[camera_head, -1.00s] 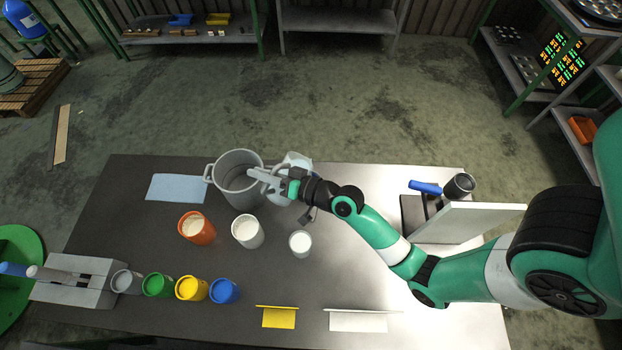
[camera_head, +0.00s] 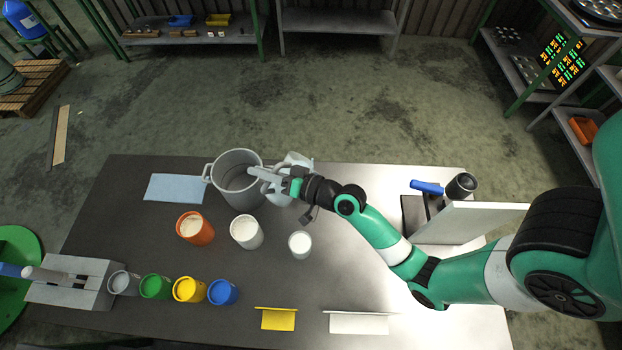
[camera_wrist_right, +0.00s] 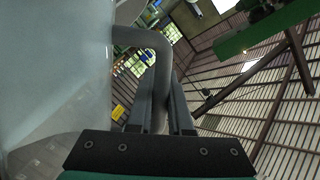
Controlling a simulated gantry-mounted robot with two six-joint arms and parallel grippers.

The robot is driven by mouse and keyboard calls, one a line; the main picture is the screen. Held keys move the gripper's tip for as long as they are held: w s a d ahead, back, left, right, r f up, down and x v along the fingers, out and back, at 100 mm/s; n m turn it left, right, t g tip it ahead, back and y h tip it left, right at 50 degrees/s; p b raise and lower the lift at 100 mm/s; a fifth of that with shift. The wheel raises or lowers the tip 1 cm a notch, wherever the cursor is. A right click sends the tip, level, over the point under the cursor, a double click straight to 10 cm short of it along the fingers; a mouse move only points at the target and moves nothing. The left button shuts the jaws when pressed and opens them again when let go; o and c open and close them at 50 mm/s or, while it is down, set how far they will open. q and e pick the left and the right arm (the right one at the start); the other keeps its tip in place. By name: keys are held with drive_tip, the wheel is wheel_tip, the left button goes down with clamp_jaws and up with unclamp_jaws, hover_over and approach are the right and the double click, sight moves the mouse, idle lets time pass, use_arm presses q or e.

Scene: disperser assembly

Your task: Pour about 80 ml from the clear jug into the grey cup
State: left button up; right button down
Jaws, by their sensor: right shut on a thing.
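The clear jug (camera_head: 301,161) is held by my right gripper (camera_head: 268,180) just right of the large grey pot, partly hidden behind the gripper. In the right wrist view, the jug's pale body (camera_wrist_right: 55,75) fills the left side, and its curved handle (camera_wrist_right: 158,60) passes between the fingers, which are shut on it. The jug's exact tilt and its contents are unclear. The small grey cup (camera_head: 124,284) stands at the left end of the cup row at the front left, well away from the jug. My left gripper is not in view.
The grey pot (camera_head: 237,184) stands beside the jug. Orange (camera_head: 195,228) and white cups (camera_head: 246,232) stand in front, with green, yellow and blue cups near the grey one. A grey block (camera_head: 68,284) is left of the row.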

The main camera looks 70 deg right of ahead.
drive_tip(key=shift+d+b, duration=0.1)
drive_tip(key=shift+b, duration=0.3)
idle(0.7)
drive_tip(key=w+a+f+n+g+h+p, duration=0.3)
drive_tip(key=a+f+n+p, duration=0.1)
drive_tip(key=a+n+p, duration=0.2)
drive_tip(key=shift+a+f+n, duration=0.2)
drive_tip(key=shift+f+n, duration=0.2)
idle(0.6)
drive_tip(key=shift+y, duration=0.3)
idle(0.6)
